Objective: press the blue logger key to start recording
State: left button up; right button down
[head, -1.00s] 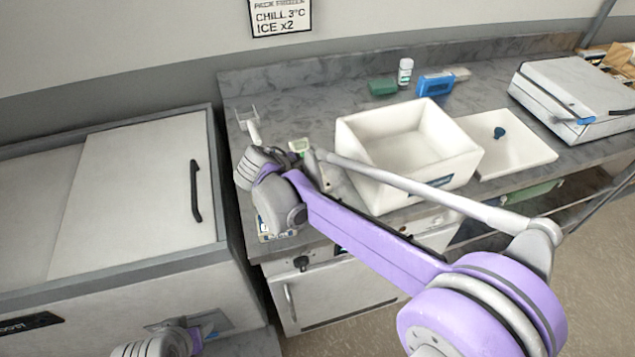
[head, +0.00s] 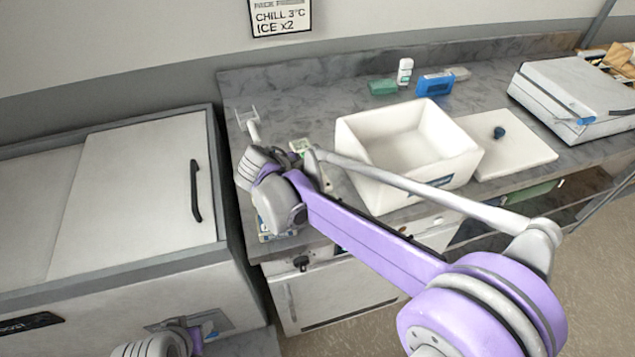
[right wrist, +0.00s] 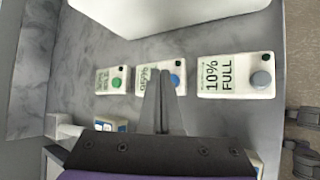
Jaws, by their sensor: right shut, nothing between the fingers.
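In the right wrist view, three white loggers stand in a row on the grey bench. The middle logger (right wrist: 146,76) has the blue key (right wrist: 175,80). The left logger (right wrist: 103,82) has a green key, and the right logger (right wrist: 218,75) has a grey key and reads "10% FULL". My right gripper (right wrist: 163,74) is shut and empty, its tips over the middle logger, just left of the blue key. I cannot tell whether they touch it. In the head view my right wrist covers most of the logger area.
An open white box (head: 362,150) stands right beside the loggers, with its lid (head: 525,160) to the right. A green block (head: 382,87), a white bottle (head: 405,71) and a blue item (head: 434,84) are behind it. A chest freezer (head: 130,190) stands left.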

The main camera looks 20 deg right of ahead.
pick_arm(q)
jog(key=shift+s+f, duration=0.1)
jog(key=shift+f, duration=0.2)
pick_arm(e)
jog(key=shift+f, duration=0.4)
pick_arm(q)
jog(key=shift+f+b, duration=0.35)
jog(key=shift+b, duration=0.2)
pick_arm(e)
jog(key=shift+f, duration=0.45)
pick_arm(q)
jog(key=shift+r, duration=0.1)
pick_arm(e)
jog(key=shift+r, duration=0.1)
pick_arm(q)
jog(key=shift+r+p, duration=0.55)
jog(key=shift+p, duration=0.05)
pick_arm(e)
jog(key=shift+r, duration=0.8)
pick_arm(q)
jog(key=r+p, duration=0.1)
jog(key=w+r+p, duration=0.1)
jog(key=r+p, duration=0.1)
jog(key=shift+w+r, duration=0.2)
jog(key=shift+r, duration=0.1)
pick_arm(e)
notch_tip(320, 180, up, 5)
jog(key=shift+f, duration=0.1)
pick_arm(q)
jog(key=shift+s, duration=0.1)
